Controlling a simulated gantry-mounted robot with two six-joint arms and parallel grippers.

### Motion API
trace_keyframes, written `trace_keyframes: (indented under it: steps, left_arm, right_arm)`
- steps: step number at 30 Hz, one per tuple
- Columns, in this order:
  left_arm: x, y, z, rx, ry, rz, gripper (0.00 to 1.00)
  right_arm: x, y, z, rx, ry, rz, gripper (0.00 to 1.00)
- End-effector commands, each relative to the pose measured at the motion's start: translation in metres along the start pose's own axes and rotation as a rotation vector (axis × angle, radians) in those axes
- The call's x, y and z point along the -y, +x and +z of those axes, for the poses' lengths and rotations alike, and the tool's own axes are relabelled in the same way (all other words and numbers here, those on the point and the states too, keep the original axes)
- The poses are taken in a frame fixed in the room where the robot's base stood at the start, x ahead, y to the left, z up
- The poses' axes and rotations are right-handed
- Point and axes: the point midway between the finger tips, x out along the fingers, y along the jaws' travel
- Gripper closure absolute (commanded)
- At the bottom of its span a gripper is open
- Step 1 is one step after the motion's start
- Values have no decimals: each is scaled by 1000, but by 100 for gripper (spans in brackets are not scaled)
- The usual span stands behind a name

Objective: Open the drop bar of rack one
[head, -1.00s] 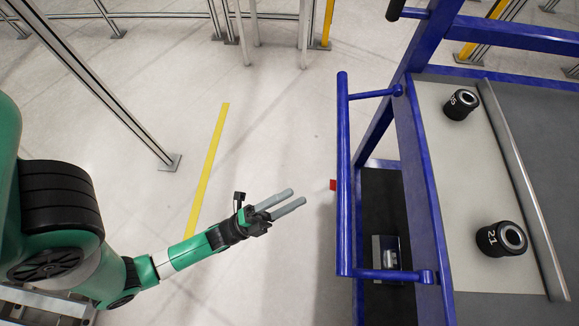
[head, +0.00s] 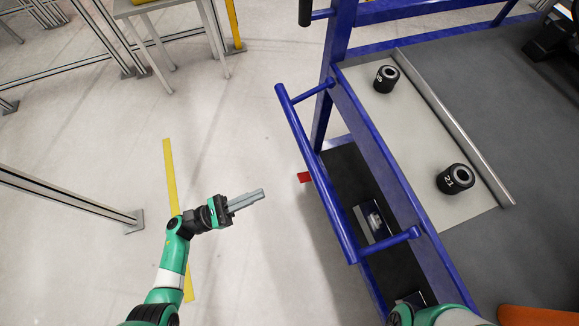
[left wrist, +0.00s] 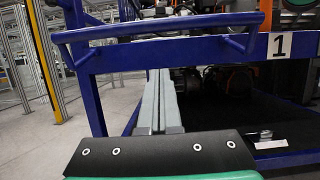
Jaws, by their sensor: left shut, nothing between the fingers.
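The drop bar (head: 318,175) of the rack is a blue tube on two side arms, standing out from the left side of the blue rack (head: 385,165). In the left wrist view the bar (left wrist: 150,33) runs across the top, with a plate marked "1" (left wrist: 279,45) to its right. My left gripper (head: 262,193) is shut and empty, left of the bar and apart from it. Its two fingers (left wrist: 160,78) lie together in the left wrist view, below the bar in the picture. My right gripper is not in view.
Two black sockets, marked 15 (head: 386,79) and 21 (head: 456,179), stand on the rack's top. Metal parts (head: 374,221) lie on the dark lower shelf. A white table (head: 130,8) stands far left. The floor around my left gripper is clear.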

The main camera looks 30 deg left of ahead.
Motion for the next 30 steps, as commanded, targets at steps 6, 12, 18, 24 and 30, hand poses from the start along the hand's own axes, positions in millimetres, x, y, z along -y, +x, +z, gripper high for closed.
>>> trace_keyframes:
  steps: [6,12,18,24,30]
  left_arm:
    - [2,27,0,2,0,-6,100]
    - [2,71,0,3,0,-7,100]
    - [1,109,11,3,1,-3,100]
    - [1,124,26,2,-1,0,100]
    - [1,127,28,1,-1,0,100]
  right_arm:
    - [0,0,0,0,0,0,100]
    - [0,-1,1,0,0,0,100]
    - [0,1,-1,1,0,0,100]
    - [0,4,-4,0,1,0,100]
    - [0,4,-4,0,0,0,100]
